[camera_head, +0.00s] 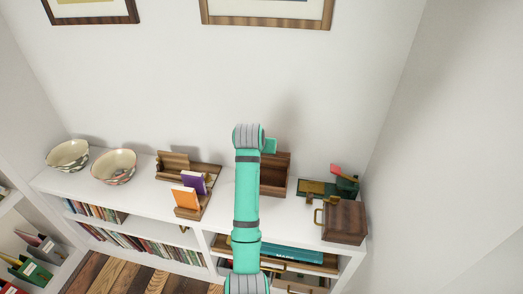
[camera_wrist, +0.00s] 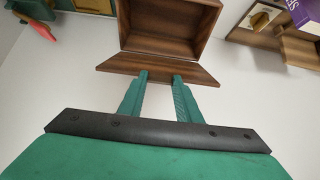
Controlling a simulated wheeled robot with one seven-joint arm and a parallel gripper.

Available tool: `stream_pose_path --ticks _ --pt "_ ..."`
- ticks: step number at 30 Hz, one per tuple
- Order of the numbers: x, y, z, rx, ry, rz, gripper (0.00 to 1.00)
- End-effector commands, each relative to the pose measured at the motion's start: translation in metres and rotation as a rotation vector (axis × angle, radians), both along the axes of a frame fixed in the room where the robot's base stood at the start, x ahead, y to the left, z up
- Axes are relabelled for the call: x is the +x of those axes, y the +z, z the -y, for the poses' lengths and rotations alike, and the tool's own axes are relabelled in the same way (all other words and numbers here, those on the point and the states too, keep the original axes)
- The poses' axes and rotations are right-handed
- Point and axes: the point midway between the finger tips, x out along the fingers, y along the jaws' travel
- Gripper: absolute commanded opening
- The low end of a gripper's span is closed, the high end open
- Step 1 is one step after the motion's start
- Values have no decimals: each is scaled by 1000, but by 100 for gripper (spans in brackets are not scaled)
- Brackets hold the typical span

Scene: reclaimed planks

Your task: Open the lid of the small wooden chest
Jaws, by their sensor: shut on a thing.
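The small wooden chest (camera_head: 272,188) stands on the white shelf top near the wall, partly hidden by my arm in the head view. In the wrist view the chest (camera_wrist: 170,42) shows its open inside. Its lid (camera_wrist: 160,68) is raised on the wall side, seen nearly edge-on. My gripper (camera_wrist: 161,76) has its teal fingertips at the lid's edge and is shut on it; the exact contact is hard to see. In the head view my gripper (camera_head: 270,146) is mostly hidden behind my wrist.
A dark wooden box with a brass handle (camera_head: 345,221) and a green tray (camera_head: 313,187) with a red-topped item stand to the right. A wooden book holder (camera_head: 207,173) and two bowls (camera_head: 114,167) stand to the left. The wall (camera_head: 300,80) is close behind.

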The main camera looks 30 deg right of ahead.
Motion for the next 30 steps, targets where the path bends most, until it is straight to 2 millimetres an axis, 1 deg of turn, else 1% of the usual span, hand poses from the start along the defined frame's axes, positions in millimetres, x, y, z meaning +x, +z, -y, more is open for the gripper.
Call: stream_pose_path --ticks 22,23,24,25,30 --pt "0 0 0 0 -1 1 0" --pt "0 0 0 0 -1 1 38" --pt "0 0 0 0 -1 1 48" --pt "0 0 0 0 -1 1 50" --pt "0 0 0 1 -1 0 50"
